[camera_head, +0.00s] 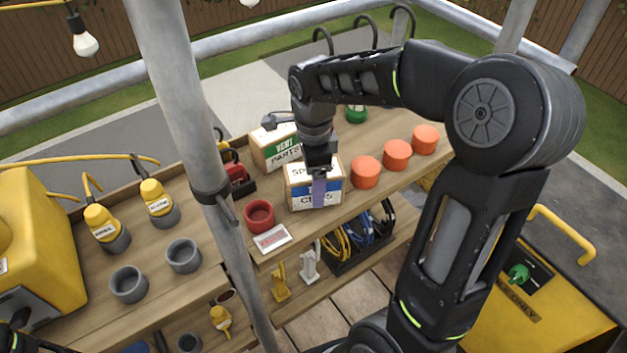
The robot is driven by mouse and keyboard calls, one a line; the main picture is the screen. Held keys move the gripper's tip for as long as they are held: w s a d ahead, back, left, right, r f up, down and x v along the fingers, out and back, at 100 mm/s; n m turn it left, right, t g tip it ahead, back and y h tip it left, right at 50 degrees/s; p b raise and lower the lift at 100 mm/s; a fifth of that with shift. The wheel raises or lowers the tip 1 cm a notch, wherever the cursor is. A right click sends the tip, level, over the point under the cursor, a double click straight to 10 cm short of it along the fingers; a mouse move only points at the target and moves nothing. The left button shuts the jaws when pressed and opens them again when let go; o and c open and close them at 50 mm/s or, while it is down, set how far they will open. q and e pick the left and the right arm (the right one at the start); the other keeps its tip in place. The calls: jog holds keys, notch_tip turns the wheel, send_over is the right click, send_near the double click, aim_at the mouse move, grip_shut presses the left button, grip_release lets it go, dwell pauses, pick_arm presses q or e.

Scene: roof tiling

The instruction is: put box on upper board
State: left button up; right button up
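A box with a white and blue label reading partly "CLIPS" (299,194) is at the front of the upper board (345,203), left of the orange cups. Whether it rests on the board or is slightly above it, I cannot tell. My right gripper (319,188) is over the box from above, with a finger against its front face. The other finger is hidden, so its grip is unclear. A second box labelled "VENT PARTS" (273,150) stands behind it to the left. Only dark parts of my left arm show at the bottom left corner; its gripper is not visible.
Orange cups (396,155) line the board to the right. A red cup (259,216) and a small label card (272,240) are to the left. A metal pole (190,110) stands in front of the boards. A lower shelf holds cable coils (352,238).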

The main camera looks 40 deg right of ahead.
notch_tip(320, 180, up, 11)
jog(key=shift+r+p, duration=0.1)
jog(key=shift+p, duration=0.2)
dwell(1.0)
